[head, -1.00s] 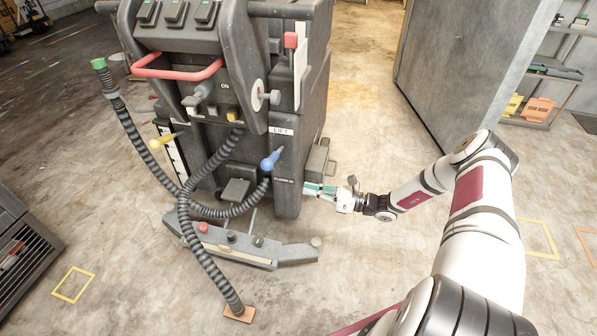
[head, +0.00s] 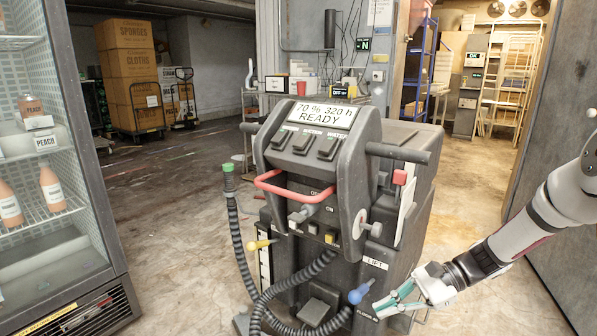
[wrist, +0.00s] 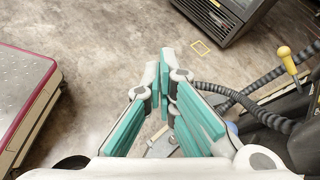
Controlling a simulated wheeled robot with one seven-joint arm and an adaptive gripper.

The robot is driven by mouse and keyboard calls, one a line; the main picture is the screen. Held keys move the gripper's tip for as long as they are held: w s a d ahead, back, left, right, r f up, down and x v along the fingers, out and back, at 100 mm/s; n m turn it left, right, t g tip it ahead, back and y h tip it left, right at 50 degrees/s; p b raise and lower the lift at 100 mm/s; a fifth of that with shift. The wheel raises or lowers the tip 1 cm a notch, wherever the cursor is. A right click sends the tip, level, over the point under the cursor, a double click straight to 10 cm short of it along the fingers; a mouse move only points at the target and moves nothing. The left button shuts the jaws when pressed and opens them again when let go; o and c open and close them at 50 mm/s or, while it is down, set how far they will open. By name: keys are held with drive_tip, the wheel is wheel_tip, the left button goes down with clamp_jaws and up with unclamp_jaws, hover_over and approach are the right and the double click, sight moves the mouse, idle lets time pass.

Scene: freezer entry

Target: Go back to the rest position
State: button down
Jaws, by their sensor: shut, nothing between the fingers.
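My gripper (head: 395,298) is at the lower right in the head view, beside the right side of the dark floor-cleaning machine (head: 385,265). Its teal-padded fingers (wrist: 163,100) are shut and empty in the wrist view. The fingertips look close to the blue-knobbed lever (head: 359,293) in the head view; I cannot tell whether they touch anything. My arm reaches in from the right edge. The machine's display reads "70 % 320 h READY", and its red handle (head: 291,196) faces me.
A glass-door fridge (head: 95,215) with peach bottles stands at the left. A grey panel (head: 560,120) stands at the right. Stacked cardboard boxes (head: 135,75) are at the back left. A ribbed hose (head: 240,250) loops at the machine's front. The floor (head: 165,225) between fridge and machine is clear.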

drive_tip(key=s+a+r+n+g+h, duration=0.1)
drive_tip(key=s+a+r+n+h, duration=0.1)
drive_tip(key=s+r+n+h, duration=0.4)
drive_tip(key=s+a+r+n+g+h, duration=0.1)
drive_tip(key=s+a+r+n+h, duration=0.1)
drive_tip(key=s+r, duration=0.75)
drive_tip(key=s+d+r+n+t+h, duration=0.1)
drive_tip(key=s+d+n+t+h, duration=0.15)
drive_tip(key=s, duration=0.65)
drive_tip(key=s+d+r+n+t+h, duration=0.1)
drive_tip(key=s+n+h, duration=0.15)
drive_tip(key=s, duration=0.65)
wheel_tip(320, 180, up, 26)
drive_tip(key=d+n+t+p, duration=0.1)
drive_tip(key=t+p, duration=0.2)
drive_tip(key=p, duration=2.1)
drive_tip(key=shift+t, duration=0.35)
drive_tip(key=shift+w+r, duration=0.1)
drive_tip(key=shift+w, duration=0.05)
